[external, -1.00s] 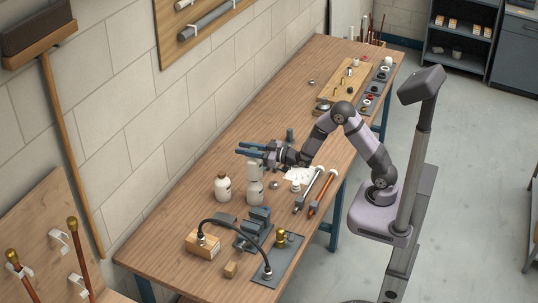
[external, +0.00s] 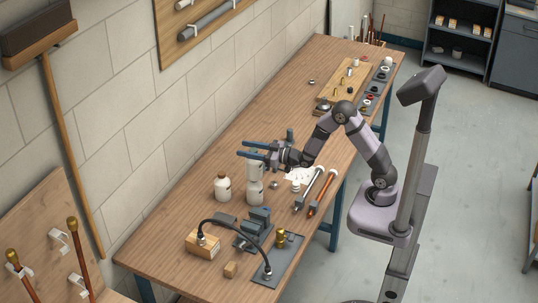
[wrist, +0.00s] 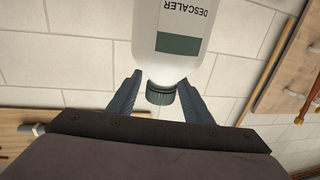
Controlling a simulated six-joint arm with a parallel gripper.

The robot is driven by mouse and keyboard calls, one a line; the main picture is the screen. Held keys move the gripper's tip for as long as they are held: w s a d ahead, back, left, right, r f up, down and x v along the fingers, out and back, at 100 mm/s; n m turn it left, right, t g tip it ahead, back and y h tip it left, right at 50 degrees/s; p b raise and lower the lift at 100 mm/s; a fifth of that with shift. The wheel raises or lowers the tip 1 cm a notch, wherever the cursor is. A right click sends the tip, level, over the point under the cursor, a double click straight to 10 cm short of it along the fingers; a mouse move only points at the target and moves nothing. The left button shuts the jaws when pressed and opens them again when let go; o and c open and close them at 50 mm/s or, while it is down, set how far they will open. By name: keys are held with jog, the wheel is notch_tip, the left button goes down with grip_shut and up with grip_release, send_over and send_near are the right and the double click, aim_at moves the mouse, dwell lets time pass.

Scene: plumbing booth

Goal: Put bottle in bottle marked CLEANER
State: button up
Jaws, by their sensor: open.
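In the wrist view a white bottle (wrist: 175,25) has a label reading DESCALER, upside down in the picture, and a dark green cap (wrist: 161,95). My gripper (wrist: 161,80) is open, one finger on each side of the cap and neck, with gaps showing. In the external view my gripper (external: 253,149) points toward the wall over the bench, at the top of a white bottle (external: 254,168). Another white bottle (external: 254,194) shows in front of it, and a third (external: 222,189) stands to the left. Their labels are too small to read; I see none marked CLEANER.
In front are a dark fixture (external: 254,227), a wooden block (external: 203,245) and a curved black hose (external: 240,224). Long-handled tools (external: 318,190) lie to the right. A wooden board (external: 343,88) with small parts is farther back. The bench between the wall and the bottles is clear.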

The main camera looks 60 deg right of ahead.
jog(key=s+d+p, duration=0.1)
jog(key=s+p, duration=0.1)
jog(key=s, duration=0.6)
jog(key=shift+s+d+r, duration=0.15)
jog(key=shift+d, duration=0.05)
jog(key=shift+s+p, duration=0.1)
jog(key=shift+p, duration=0.55)
jog(key=s+p, duration=0.2)
jog(key=p, duration=0.3)
jog(key=shift+s+d, duration=0.1)
jog(key=shift+d, duration=0.05)
jog(key=shift+f, duration=0.2)
